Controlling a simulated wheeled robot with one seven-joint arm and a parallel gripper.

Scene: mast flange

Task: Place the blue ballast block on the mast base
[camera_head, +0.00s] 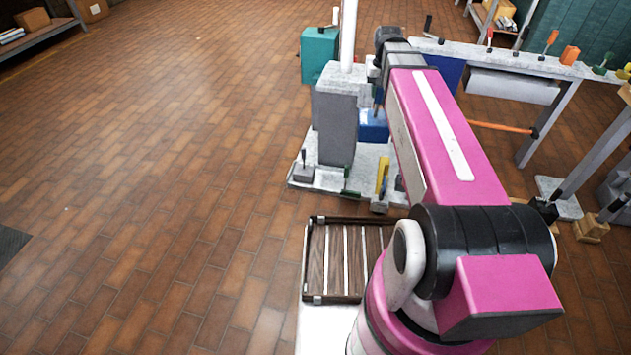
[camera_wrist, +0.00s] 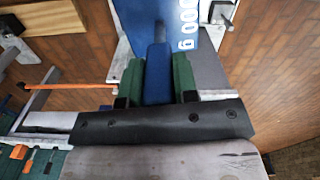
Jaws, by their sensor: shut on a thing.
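The blue ballast block (camera_head: 373,126) is low over the light grey mast base (camera_head: 328,179), just right of the grey mast column. I cannot tell whether it rests on the plate. In the wrist view the block (camera_wrist: 144,22) shows white lettering ending in "000 g". My gripper (camera_wrist: 157,82) has green fingers shut on both sides of the block's upright blue handle. In the head view my arm hides much of the gripper and part of the block.
A white pole rises from the grey column (camera_head: 337,125), with a teal block (camera_head: 318,52) behind it. A yellow-handled clamp (camera_head: 382,176) stands at the base's front right. A slatted wooden tray (camera_head: 343,260) is nearer. A bench (camera_head: 500,65) with tools stands right.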

